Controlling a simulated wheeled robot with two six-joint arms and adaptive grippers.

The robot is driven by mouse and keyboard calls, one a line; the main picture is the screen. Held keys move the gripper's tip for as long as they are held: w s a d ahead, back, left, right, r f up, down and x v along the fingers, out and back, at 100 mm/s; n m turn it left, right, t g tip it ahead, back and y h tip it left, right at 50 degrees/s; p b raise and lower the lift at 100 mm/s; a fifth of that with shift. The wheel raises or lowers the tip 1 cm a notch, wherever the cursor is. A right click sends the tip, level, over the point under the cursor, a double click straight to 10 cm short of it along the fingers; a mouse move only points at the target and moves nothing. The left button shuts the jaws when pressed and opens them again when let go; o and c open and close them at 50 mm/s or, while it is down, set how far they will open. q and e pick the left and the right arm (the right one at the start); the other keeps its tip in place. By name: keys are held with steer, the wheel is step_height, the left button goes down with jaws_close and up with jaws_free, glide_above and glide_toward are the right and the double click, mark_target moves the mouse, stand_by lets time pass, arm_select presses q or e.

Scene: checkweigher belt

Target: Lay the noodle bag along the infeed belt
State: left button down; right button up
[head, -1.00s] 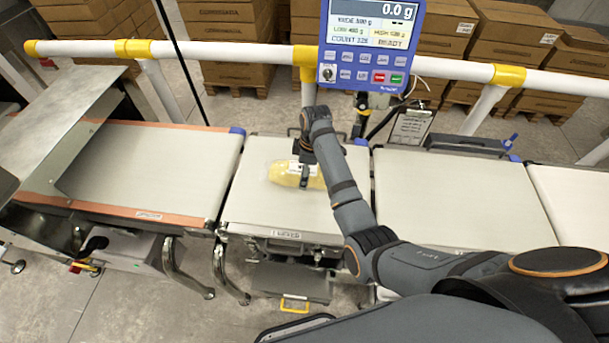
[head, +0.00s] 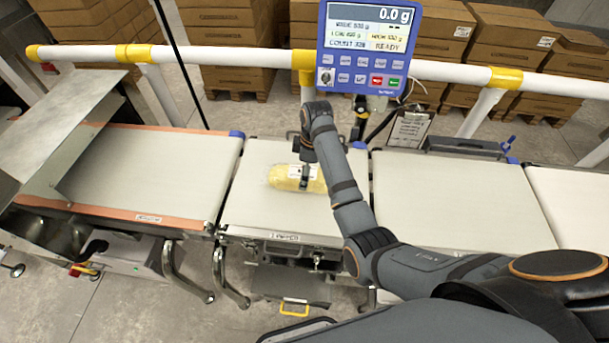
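The noodle bag (head: 283,175), a pale yellow clear pack with a white label, lies flat on the pale belt (head: 262,212) left of centre. Its long side runs roughly left to right in the picture. I cannot read for certain the small label on that belt's front edge. My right gripper (head: 304,177) points down over the bag, and one dark finger shows against its near side. The other finger is hidden, so I cannot tell whether it grips the bag or stands open around it. My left gripper is not in view.
A blue weighing display (head: 368,48) reads 0.0 g behind the belts. An orange-edged belt (head: 150,170) lies left, another bare belt (head: 450,200) right. A white rail (head: 440,68) with yellow joints runs behind, with stacked cartons (head: 235,45) beyond.

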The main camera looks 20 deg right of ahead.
steer(key=r, duration=0.7)
steer(key=shift+s+d, duration=0.15)
steer(key=shift+d, duration=0.25)
steer(key=shift+s+r+p, duration=0.1)
steer(key=shift+r+p, duration=0.85)
steer(key=shift+p, duration=0.25)
steer(key=shift+d+r+p, duration=0.2)
steer(key=shift+r+p, duration=0.2)
steer(key=shift+p, duration=0.1)
